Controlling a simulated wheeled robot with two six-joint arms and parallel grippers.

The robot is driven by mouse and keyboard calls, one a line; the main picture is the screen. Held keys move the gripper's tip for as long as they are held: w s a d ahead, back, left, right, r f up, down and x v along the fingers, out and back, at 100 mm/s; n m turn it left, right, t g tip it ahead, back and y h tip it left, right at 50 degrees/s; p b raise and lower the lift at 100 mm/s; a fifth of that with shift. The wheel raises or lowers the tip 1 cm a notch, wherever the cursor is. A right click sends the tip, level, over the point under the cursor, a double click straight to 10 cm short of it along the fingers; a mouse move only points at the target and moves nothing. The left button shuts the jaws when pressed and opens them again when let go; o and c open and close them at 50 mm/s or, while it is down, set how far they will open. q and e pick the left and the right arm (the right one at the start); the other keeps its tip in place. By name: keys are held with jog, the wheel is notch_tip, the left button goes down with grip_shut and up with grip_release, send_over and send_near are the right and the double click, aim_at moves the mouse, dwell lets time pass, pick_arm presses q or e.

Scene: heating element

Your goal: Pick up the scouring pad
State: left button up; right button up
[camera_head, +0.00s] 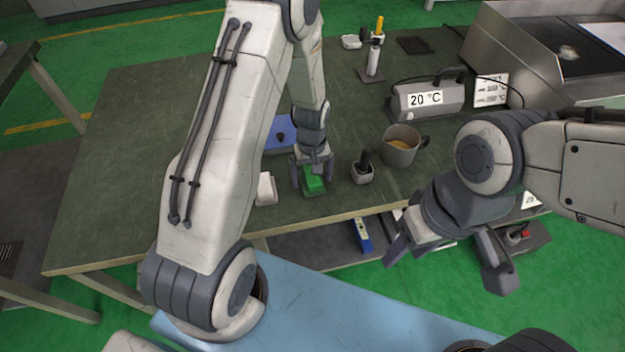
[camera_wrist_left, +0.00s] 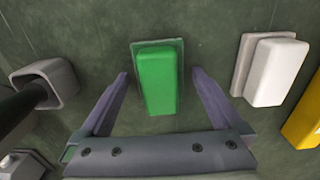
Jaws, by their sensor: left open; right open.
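The green scouring pad (camera_head: 314,184) lies on a small flat base on the dark green table. In the left wrist view, the pad (camera_wrist_left: 158,82) is at the centre, its far end on the flat base (camera_wrist_left: 178,44). My left gripper (camera_head: 312,182) is open and points down over the pad. In the left wrist view its two fingers (camera_wrist_left: 160,84) stand on either side of the pad, with a gap on both sides. My right gripper (camera_head: 447,270) is open and empty, in front of the table's front edge.
A white block (camera_head: 265,188) lies left of the pad. A small square holder (camera_head: 362,174) with a dark handle stands to its right, then a mug (camera_head: 400,148). A device reading 20 °C (camera_head: 427,98) is behind. The table's left side is clear.

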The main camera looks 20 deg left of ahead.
pick_arm(q)
jog(key=c, duration=1.3)
jog(key=shift+w+r, duration=0.1)
jog(key=shift+r, duration=0.35)
jog(key=shift+c, duration=0.2)
jog(key=r, duration=0.4)
jog(key=shift+s+d+p, duration=0.2)
jog(key=shift+d+p, duration=0.05)
jog(key=shift+p, duration=0.1)
jog(key=s+d+r, duration=0.6)
jog(key=s+d, duration=0.1)
jog(key=s, duration=0.1)
jog(key=shift+d+p, duration=0.3)
jog(key=shift+p, duration=0.15)
